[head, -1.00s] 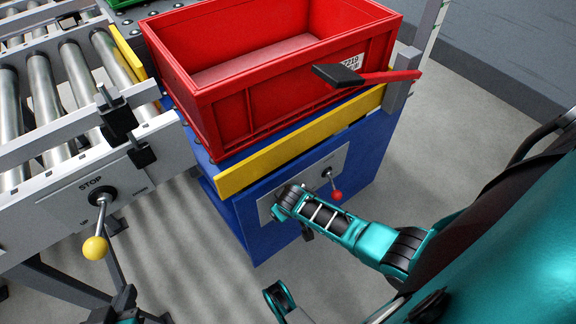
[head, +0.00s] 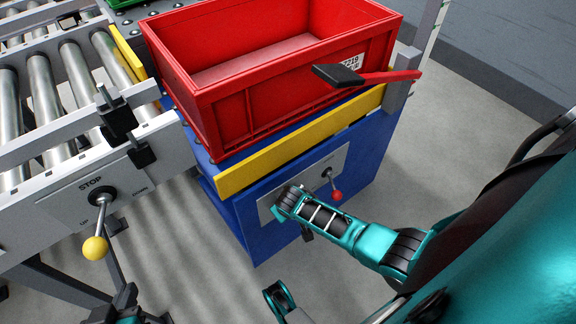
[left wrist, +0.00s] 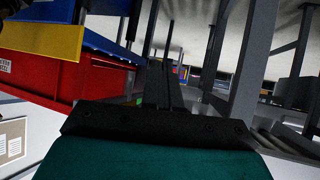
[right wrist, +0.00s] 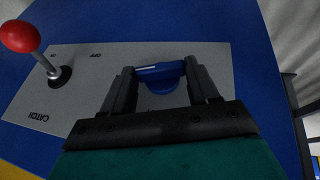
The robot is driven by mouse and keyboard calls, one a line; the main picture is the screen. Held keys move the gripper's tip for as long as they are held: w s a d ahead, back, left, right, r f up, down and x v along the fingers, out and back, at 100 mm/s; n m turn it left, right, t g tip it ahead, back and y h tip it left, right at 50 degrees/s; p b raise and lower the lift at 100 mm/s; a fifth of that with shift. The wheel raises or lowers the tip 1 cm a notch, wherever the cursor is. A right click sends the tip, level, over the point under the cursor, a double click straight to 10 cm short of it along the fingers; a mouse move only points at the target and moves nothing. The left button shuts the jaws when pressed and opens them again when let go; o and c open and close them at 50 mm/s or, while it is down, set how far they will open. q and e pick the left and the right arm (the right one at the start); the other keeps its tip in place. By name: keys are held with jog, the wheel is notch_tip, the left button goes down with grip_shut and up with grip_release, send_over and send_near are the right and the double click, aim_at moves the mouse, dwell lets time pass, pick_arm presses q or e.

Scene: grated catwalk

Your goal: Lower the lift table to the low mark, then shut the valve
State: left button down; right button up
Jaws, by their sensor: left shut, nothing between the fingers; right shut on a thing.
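The blue lift table (head: 255,222) with a yellow edge carries a red crate (head: 225,112). On its front is a grey panel (head: 322,168) with a red-ball lever (head: 336,194), labelled CATCH in the right wrist view (right wrist: 22,38). My right gripper (head: 283,198) is at this panel, shut on a blue handle (right wrist: 160,72). I take this handle to be the valve; in the head view the gripper hides it. My left gripper (head: 126,292) is shut and empty at the lower left, below the yellow-ball lever (head: 95,247). I cannot make out a low mark.
A roller conveyor (head: 50,95) stands at the left, with the yellow-ball lever on its side plate marked STOP and UP. A red bar with a black end (head: 338,76) juts in front of the crate from a grey post (head: 400,82). Grey floor (head: 190,260) is open below.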

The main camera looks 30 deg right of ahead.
pick_arm(q)
jog(key=shift+f, duration=0.15)
pick_arm(e)
jog(key=shift+f, duration=0.1)
pick_arm(q)
jog(key=shift+w+d+f+h+b, duration=0.25)
jog(key=shift+d+f+b, duration=0.4)
jog(key=shift+b, duration=1.35)
pick_arm(e)
jog(key=shift+a+f+n+t+h, duration=0.15)
jog(key=shift+a+n+h, duration=0.1)
jog(key=shift+h, duration=0.75)
jog(key=shift+a+f+n+t+h, duration=0.1)
jog(key=shift+n+t+h, duration=0.15)
jog(key=shift+h, duration=0.75)
jog(key=shift+a+f+n+t+h, duration=0.1)
jog(key=shift+a+n+h, duration=0.15)
jog(key=shift+h, duration=0.75)
pick_arm(q)
jog(key=shift+a+f, duration=0.1)
pick_arm(e)
jog(key=shift+s, duration=0.1)
jog(key=o, duration=0.9)
pick_arm(q)
jog(key=shift+s+f, duration=0.1)
pick_arm(e)
jog(key=shift+o, duration=0.8)
